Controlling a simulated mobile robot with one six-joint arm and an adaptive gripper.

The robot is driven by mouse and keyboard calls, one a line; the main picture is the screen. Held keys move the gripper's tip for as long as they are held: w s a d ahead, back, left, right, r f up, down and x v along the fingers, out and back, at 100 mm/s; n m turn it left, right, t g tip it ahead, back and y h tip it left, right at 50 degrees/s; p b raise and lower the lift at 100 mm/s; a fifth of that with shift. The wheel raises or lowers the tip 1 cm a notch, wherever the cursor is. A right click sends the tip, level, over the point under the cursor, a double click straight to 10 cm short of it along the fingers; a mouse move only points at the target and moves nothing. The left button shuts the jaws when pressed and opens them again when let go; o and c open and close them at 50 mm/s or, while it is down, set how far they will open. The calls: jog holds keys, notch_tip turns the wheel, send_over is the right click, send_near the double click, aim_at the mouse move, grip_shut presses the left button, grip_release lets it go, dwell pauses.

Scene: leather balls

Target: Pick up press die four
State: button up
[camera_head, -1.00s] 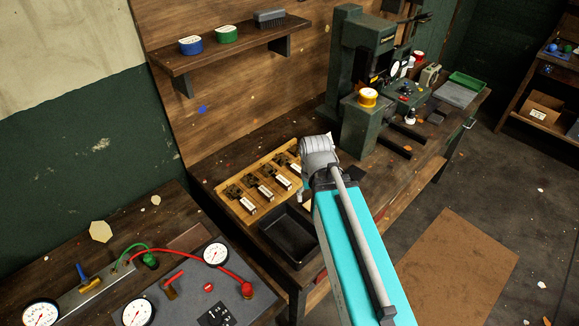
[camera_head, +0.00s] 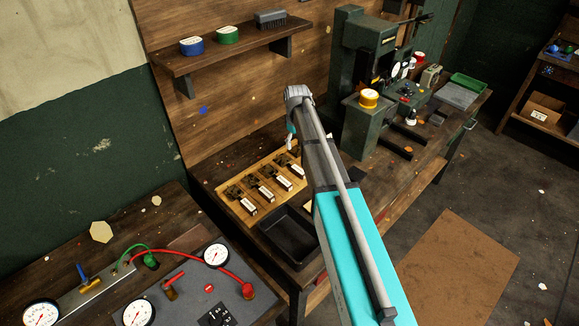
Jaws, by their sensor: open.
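Several dark metal press dies with white label plates lie in a row on a pale wooden tray (camera_head: 230,207) on the workbench. The nearest die (camera_head: 239,195) is at the left end, and the farthest die (camera_head: 298,168) is at the right end, close to my arm. The label writing is too small to read, so I cannot tell which die is number four. My gripper (camera_head: 293,146) shows only in small part below my wrist, above the far right end of the tray. My arm hides most of it. It is open, and no die is seen in it.
A black empty bin (camera_head: 288,236) sits in front of the tray. A green press machine (camera_head: 362,85) stands behind and right of my arm. A wall shelf (camera_head: 222,52) holds blue and green tins and a brush. A gauge panel (camera_head: 190,290) is at the lower left.

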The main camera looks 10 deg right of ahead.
aim_at(295, 167)
jog(key=shift+w+f, duration=0.1)
jog(key=shift+f, duration=0.05)
dwell(0.3)
notch_tip(295, 167, down, 8)
jog(key=b, duration=0.8)
jog(key=shift+f+b, duration=0.2)
jog(key=shift+b, duration=0.1)
jog(key=shift+f+b, duration=2.6)
jog(key=c, duration=1.1)
jog(key=shift+r, duration=0.15)
jog(key=shift+c, duration=0.2)
